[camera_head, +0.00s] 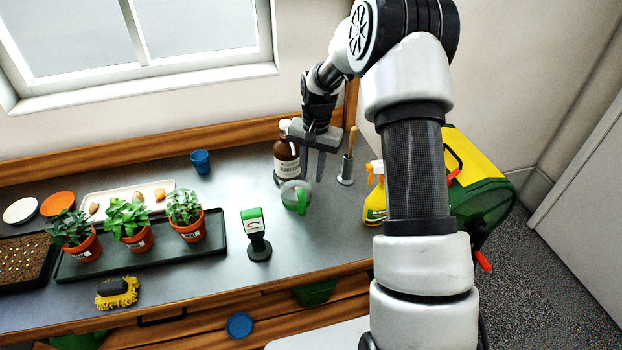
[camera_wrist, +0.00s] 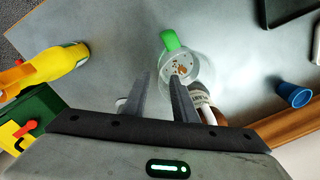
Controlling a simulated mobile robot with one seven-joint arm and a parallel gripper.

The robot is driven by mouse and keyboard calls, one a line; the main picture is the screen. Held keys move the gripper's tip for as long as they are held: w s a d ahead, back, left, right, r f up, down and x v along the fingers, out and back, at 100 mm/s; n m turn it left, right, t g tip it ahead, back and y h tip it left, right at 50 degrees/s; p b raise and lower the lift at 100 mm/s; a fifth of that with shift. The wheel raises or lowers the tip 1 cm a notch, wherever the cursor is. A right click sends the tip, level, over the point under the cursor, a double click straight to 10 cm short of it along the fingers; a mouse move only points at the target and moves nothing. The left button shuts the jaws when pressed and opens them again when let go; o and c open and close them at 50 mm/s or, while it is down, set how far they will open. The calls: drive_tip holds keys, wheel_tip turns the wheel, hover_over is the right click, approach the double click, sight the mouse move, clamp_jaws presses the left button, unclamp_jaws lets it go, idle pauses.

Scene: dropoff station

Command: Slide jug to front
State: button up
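The jug (camera_head: 294,197) is clear with a green handle. It stands on the grey worktop (camera_head: 330,225) towards the back, in front of a brown bottle. In the wrist view the jug (camera_wrist: 192,68) is upper middle, its handle pointing away from the bottle, with small brown bits visible through it. My gripper (camera_head: 312,178) points down just right of the jug in the head view. In the wrist view my gripper's fingers (camera_wrist: 161,76) are apart with nothing held between them. The right finger there overlaps the jug's edge; I cannot tell if they touch.
The brown bottle (camera_head: 286,160) is close behind the jug. A metal holder (camera_head: 347,170) and a yellow spray bottle (camera_head: 375,200) stand to the right. A green-and-black meter (camera_head: 256,236) stands front left, near potted plants on a dark tray (camera_head: 205,244). Worktop before the jug is clear.

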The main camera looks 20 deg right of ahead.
sight(311, 180)
drive_tip(key=shift+w+a+f, duration=0.1)
drive_tip(key=shift+f, duration=1.7)
drive_tip(key=shift+c, duration=0.4)
clamp_jaws()
